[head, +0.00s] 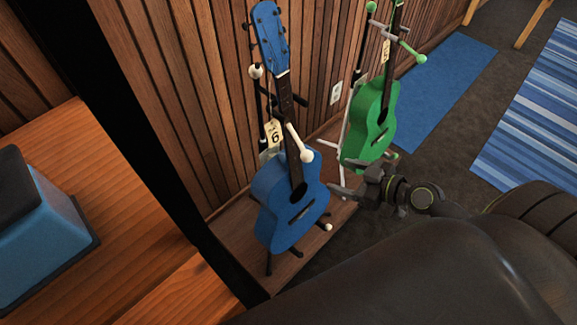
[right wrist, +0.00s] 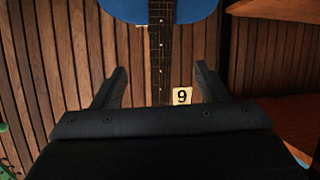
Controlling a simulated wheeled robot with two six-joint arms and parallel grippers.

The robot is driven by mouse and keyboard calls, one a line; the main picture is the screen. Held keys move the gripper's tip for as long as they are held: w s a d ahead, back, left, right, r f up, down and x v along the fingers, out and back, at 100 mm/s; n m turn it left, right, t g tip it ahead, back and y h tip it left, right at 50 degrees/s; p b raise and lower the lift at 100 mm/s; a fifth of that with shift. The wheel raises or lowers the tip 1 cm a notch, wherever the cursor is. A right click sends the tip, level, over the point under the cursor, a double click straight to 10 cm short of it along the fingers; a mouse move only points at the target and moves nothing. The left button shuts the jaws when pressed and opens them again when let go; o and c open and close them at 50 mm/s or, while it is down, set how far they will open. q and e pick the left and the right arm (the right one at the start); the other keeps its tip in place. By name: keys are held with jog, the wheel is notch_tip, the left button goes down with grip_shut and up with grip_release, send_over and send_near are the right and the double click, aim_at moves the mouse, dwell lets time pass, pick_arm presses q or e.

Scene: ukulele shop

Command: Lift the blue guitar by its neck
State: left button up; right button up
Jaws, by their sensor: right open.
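The blue guitar (head: 291,207) stands upright, leaning back slightly, on a dark stand by the slatted wall in the head view. Its dark neck (head: 288,110) rises to a blue headstock, and a tag with a "6" hangs beside it. My right gripper (head: 345,190) is open beside the guitar's body, on its right. In the right wrist view the blue guitar's body (right wrist: 163,9) is at the top edge, upside down. The neck shows between the two open fingers (right wrist: 162,85), apart from both, and the tag (right wrist: 182,97) reads as "9". My left gripper is not in view.
A green guitar (head: 372,125) on a white stand is just behind and right. A wooden counter (head: 125,235) with a blue and black object (head: 45,245) is at left. Blue mats (head: 440,85) lie on the dark floor at right.

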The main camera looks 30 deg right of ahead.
aim_at(296, 159)
jog(key=p+x, duration=0.1)
jog(key=x, duration=1.1)
jog(key=shift+a+r+p, duration=0.1)
jog(key=shift+r+p, duration=0.15)
jog(key=shift+p, duration=0.1)
jog(key=shift+w+a, duration=0.2)
jog(key=shift+w, duration=0.2)
jog(key=p+x, duration=0.1)
jog(key=x, duration=0.2)
jog(key=shift+w+a+r, duration=0.1)
jog(key=shift+w, duration=0.2)
jog(key=shift+w+a+f, duration=0.25)
jog(key=shift+w+f, duration=0.05)
jog(key=shift+w, duration=0.15)
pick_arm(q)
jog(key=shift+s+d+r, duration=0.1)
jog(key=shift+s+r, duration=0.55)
pick_arm(e)
jog(key=shift+c, duration=0.3)
grip_shut()
jog(key=shift+w+r, duration=0.1)
jog(key=shift+r, duration=0.1)
